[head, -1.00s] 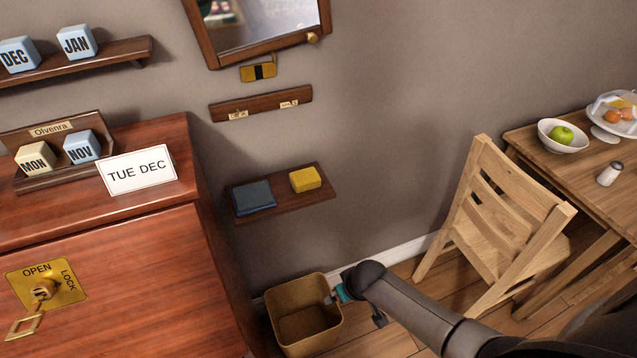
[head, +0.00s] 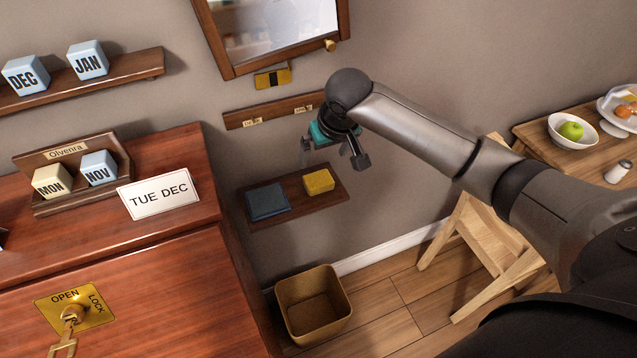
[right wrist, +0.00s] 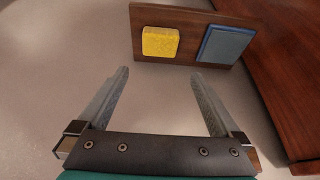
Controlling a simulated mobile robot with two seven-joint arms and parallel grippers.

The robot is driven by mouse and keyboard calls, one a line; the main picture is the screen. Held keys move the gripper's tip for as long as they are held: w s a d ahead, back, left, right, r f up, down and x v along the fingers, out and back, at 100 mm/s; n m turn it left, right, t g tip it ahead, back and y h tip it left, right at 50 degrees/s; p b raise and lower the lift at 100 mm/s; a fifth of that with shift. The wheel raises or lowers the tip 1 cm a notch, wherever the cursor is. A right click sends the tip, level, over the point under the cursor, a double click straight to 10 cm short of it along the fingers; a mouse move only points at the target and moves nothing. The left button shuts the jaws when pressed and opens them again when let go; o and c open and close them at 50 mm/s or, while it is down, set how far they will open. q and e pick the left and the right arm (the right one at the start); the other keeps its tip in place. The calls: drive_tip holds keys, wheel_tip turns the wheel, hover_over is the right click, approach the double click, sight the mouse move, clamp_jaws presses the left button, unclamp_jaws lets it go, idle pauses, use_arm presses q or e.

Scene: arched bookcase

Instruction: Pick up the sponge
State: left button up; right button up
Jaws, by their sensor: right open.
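My left gripper is not in view.
A red-brown cabinet (head: 150,260) stands left of the shelf. A brown waste bin (head: 313,305) is on the floor below.

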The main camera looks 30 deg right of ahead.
drive_tip(key=b, duration=0.2)
hover_over(317, 176)
drive_tip(key=s, duration=0.2)
drive_tip(key=f, duration=0.6)
drive_tip(key=shift+a+f, duration=0.1)
drive_tip(key=shift+a, duration=0.1)
drive_tip(key=shift+b+x, duration=0.8)
drive_tip(key=shift+x, duration=1.9)
drive_tip(key=shift+d, duration=0.1)
drive_tip(key=c, duration=1.1)
drive_tip(key=shift+s, duration=0.1)
